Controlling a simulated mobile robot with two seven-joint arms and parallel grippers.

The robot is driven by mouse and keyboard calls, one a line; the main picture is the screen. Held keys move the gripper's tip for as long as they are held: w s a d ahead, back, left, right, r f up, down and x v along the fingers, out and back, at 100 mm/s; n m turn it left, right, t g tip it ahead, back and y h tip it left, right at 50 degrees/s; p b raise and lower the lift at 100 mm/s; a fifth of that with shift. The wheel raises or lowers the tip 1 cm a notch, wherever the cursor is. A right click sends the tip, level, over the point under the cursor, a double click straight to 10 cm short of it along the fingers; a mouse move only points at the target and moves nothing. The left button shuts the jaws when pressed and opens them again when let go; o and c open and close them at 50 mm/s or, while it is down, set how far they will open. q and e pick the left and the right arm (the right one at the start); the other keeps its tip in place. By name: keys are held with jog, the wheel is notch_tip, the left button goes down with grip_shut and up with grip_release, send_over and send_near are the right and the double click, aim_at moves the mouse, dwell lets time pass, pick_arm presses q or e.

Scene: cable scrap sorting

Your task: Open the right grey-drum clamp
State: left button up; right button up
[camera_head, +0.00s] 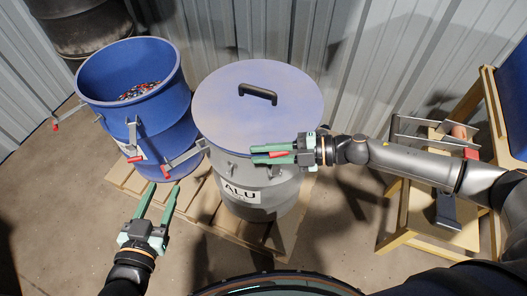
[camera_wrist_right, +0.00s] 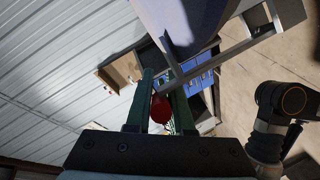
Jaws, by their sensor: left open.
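The grey drum (camera_head: 262,203) stands upright, labelled ALU, with a blue-purple lid (camera_head: 225,105) on top. My right gripper (camera_head: 252,154) is at the drum's right front, just below the lid's rim, its fingers pointing left. Its fingers are close together on either side of the right clamp's red handle (camera_head: 283,155). The red handle (camera_wrist_right: 160,108) also shows between the fingers in the right wrist view. Most of the right clamp is hidden by the gripper. The left clamp (camera_head: 185,158) sticks out at the drum's left. My left gripper (camera_head: 160,205) is open and empty, in front of the blue drum.
A blue drum (camera_head: 180,118) with scrap pieces inside and red-tipped clamps stands at the left. Both drums stand on a wooden pallet (camera_head: 205,207). A dark barrel (camera_head: 85,28) is behind. A wooden frame (camera_head: 413,215) stands at the right, near my right arm.

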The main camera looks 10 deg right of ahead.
grip_shut()
dwell(0.9)
